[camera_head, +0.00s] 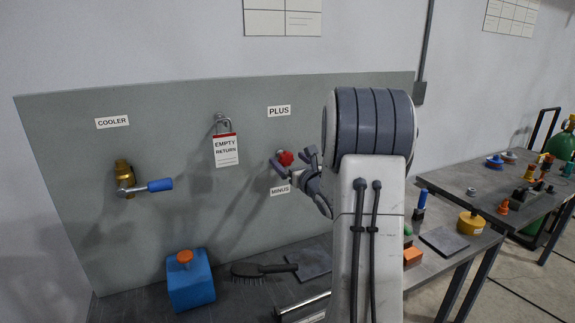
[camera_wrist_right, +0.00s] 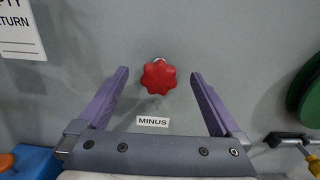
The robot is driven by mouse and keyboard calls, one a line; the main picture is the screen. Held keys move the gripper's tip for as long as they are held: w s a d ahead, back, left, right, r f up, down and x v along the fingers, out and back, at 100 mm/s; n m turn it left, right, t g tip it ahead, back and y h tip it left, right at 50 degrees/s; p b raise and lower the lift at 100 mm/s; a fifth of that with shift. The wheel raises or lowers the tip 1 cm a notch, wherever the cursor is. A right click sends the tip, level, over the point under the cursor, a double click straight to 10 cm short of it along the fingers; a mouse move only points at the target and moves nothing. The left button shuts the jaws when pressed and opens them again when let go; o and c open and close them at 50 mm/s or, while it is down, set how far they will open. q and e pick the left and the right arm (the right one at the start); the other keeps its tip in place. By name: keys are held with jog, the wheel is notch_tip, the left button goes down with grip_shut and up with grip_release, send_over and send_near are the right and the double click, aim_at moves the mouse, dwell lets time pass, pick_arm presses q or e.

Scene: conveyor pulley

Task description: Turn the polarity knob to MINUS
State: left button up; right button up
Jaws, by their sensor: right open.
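The polarity knob is a red lobed knob (camera_head: 285,158) on the grey wall panel, between the PLUS label (camera_head: 279,111) above and the MINUS label (camera_head: 280,190) below. It also shows in the right wrist view (camera_wrist_right: 158,77), just above the MINUS label (camera_wrist_right: 153,122). My right gripper (camera_head: 293,160) is open at the knob. In the right wrist view its two purple fingers (camera_wrist_right: 158,80) stand to the left and right of the knob, with a gap on each side. The right arm hides part of the panel. My left gripper is not in view.
A brass valve with a blue handle (camera_head: 150,186) is on the panel under the COOLER label (camera_head: 112,122). A padlock with an EMPTY RETURN tag (camera_head: 226,150) hangs left of the knob. A blue box (camera_head: 190,282) and a brush (camera_head: 262,270) are on the bench below.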

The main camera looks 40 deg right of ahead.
aim_at(288, 160)
jog(key=b+v, duration=0.2)
jog(key=v, duration=0.2)
jog(key=shift+s+f, duration=0.15)
jog(key=shift+s, duration=0.05)
jog(key=shift+s+a+b, duration=0.2)
jog(key=shift+s+b, duration=0.2)
jog(key=shift+s, duration=0.1)
